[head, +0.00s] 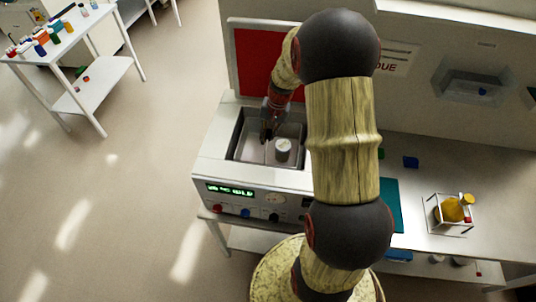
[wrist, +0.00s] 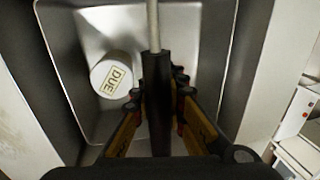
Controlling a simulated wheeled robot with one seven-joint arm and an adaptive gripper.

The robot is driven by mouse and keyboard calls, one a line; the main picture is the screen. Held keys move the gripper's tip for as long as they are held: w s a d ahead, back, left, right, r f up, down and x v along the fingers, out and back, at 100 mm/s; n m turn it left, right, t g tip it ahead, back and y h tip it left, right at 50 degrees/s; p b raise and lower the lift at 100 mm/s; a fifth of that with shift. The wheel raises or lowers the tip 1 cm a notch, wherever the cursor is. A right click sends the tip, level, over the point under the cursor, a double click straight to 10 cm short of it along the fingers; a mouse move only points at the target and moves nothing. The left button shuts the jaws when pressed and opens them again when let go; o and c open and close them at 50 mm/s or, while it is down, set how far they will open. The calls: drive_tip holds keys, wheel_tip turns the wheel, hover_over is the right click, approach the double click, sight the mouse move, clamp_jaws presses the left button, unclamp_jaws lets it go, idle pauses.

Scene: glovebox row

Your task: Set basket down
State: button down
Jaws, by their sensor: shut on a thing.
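My gripper (head: 267,132) is over the square metal basin (head: 237,140) of the white bench unit. In the wrist view its two fingers (wrist: 158,98) are closed on a black upright handle (wrist: 157,110), from which a thin grey rod (wrist: 153,25) runs up the picture. A light metal tray (wrist: 90,45) with sloping sides surrounds the can. I cannot tell whether this tray is the basket on the handle, or whether it touches the basin floor.
The unit's front panel (head: 250,203) has a lit green display and coloured knobs. A red panel (head: 256,62) stands behind the basin. Right of my arm are a teal mat (head: 391,205) and a yellow flask in a rack (head: 452,210). A white side table (head: 100,75) stands at upper left.

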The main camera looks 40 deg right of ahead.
drive_tip(key=shift+f, duration=3.3)
drive_tip(key=shift+f+b, duration=0.1)
drive_tip(key=shift+b, duration=0.2)
drive_tip(key=shift+f, duration=0.15)
drive_tip(key=c, duration=1.8)
unclamp_jaws()
